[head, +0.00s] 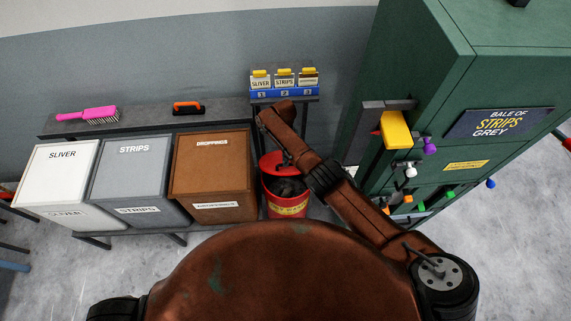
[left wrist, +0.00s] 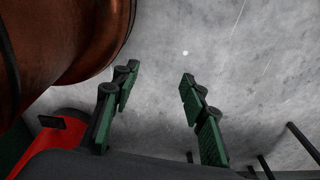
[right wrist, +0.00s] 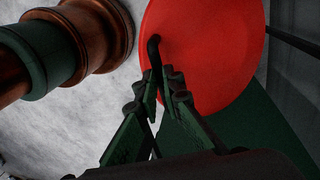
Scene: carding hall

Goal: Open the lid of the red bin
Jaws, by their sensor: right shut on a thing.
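The red bin (head: 269,199) stands on the floor right of the brown bin, with a yellow label on its front. Its round red lid (head: 268,165) is raised and tilted back, and dark grey contents show in the opening below it. In the right wrist view the lid (right wrist: 205,50) fills the upper middle, with a black bent handle (right wrist: 153,46) on it. My right gripper (right wrist: 163,82) is shut on that handle. In the head view it is small and dark, partly behind my arm. My left gripper (left wrist: 160,95) is open and empty above grey floor, outside the head view.
White, grey and brown bins (head: 212,175) stand in a row at left, before a dark shelf with a pink brush (head: 88,115) and an orange-handled tool (head: 188,107). A blue rack of small boxes (head: 284,93) is behind the red bin. A green machine (head: 460,80) stands close at right.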

